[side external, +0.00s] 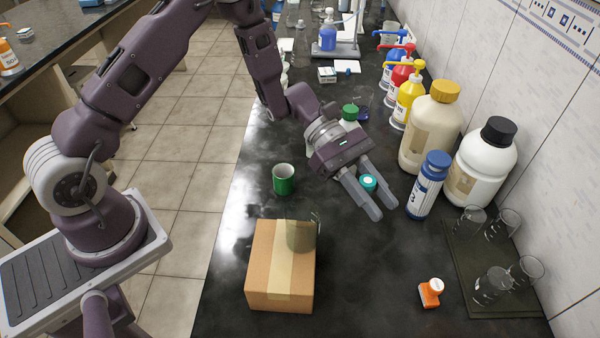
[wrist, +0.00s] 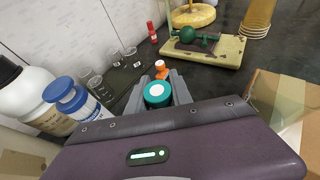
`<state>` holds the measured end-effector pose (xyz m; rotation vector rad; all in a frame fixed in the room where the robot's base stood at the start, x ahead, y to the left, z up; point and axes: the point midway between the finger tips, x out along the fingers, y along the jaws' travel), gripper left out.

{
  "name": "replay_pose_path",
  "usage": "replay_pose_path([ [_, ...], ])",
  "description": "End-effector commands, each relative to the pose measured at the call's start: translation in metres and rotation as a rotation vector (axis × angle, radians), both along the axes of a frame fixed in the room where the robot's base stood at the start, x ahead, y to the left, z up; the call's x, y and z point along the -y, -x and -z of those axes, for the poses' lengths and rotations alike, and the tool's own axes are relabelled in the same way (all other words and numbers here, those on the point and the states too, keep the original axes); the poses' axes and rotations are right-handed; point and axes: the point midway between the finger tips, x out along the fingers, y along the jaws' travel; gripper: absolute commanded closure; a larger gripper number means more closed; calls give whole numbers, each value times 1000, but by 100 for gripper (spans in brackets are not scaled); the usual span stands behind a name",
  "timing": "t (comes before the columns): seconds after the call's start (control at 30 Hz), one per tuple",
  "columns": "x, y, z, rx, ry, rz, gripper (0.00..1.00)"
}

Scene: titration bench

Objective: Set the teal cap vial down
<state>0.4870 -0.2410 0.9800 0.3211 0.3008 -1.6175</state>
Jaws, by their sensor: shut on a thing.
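The teal cap vial (side external: 368,182) is between the fingers of my gripper (side external: 371,196) in the side external view. Only its teal cap with a pale top shows clearly; its body is hidden by the fingers. In the wrist view the teal cap (wrist: 157,94) sits between the two grey fingers of my gripper (wrist: 158,90), which are shut on the vial. My gripper is over the black bench top (side external: 365,265). I cannot tell whether the vial's base touches the bench.
A cardboard box (side external: 265,270) with a glass beaker on top stands front left, a green mug (side external: 284,180) behind it. A blue-capped bottle (side external: 428,186) is close right of my gripper. A dark tray (side external: 490,298) holds several glasses. An orange bottle (side external: 430,294) stands in front.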

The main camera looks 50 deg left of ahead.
Motion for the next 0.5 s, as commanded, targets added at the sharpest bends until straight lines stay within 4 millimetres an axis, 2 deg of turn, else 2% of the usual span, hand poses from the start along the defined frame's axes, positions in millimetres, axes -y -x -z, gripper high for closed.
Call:
replay_pose_path([
  [0.1,0,-1,-23,7,0,0,100],
  [0.27,-2,-1,-50,5,0,-6,100],
  [0.5,-51,-21,-47,0,2,-135,100],
])
